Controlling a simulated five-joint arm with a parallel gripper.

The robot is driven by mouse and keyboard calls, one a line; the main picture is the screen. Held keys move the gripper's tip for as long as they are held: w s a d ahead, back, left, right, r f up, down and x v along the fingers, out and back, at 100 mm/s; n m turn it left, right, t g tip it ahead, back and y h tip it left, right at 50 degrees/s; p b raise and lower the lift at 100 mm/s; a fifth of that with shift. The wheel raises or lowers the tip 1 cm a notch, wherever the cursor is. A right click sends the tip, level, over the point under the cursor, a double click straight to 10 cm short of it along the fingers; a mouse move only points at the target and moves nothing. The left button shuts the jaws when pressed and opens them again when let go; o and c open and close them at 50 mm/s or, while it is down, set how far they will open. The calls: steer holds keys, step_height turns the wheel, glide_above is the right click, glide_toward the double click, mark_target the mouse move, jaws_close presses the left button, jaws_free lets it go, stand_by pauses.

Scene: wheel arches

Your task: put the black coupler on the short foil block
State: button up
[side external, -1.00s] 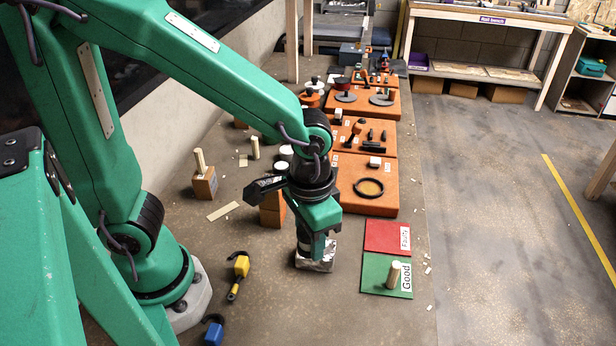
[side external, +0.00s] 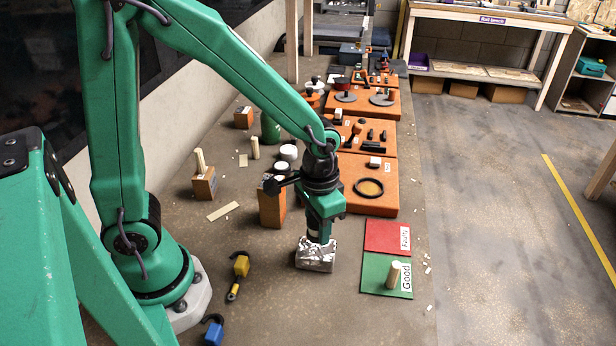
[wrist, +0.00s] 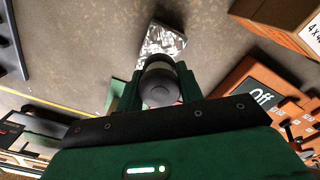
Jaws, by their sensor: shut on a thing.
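The short foil block (side external: 315,258) is a low, silvery, crinkled block standing on the bench below my gripper. It also shows in the wrist view (wrist: 168,45), just beyond the fingertips. The black coupler (wrist: 158,92) is a dark round cylinder seen end-on between the fingers in the wrist view. My gripper (side external: 318,232) is shut on it and points down over the foil block. The coupler's lower end is close to the block's top; I cannot tell whether they touch. The fingers hide most of the coupler in the side view.
A tall orange-brown block (side external: 271,207) stands just left of my gripper. A red mat (side external: 385,236) and a green mat (side external: 374,270) with a wooden peg (side external: 394,274) lie to the right. Orange trays stand behind. Yellow (side external: 241,265) and blue (side external: 213,332) hooked pieces lie front left.

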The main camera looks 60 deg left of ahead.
mark_target(317, 238)
steer(key=shift+f, duration=1.7)
steer(key=shift+f, duration=0.15)
steer(key=o, duration=1)
steer(key=shift+c, duration=0.2)
step_height(317, 238, up, 12)
steer(key=shift+r, duration=0.2)
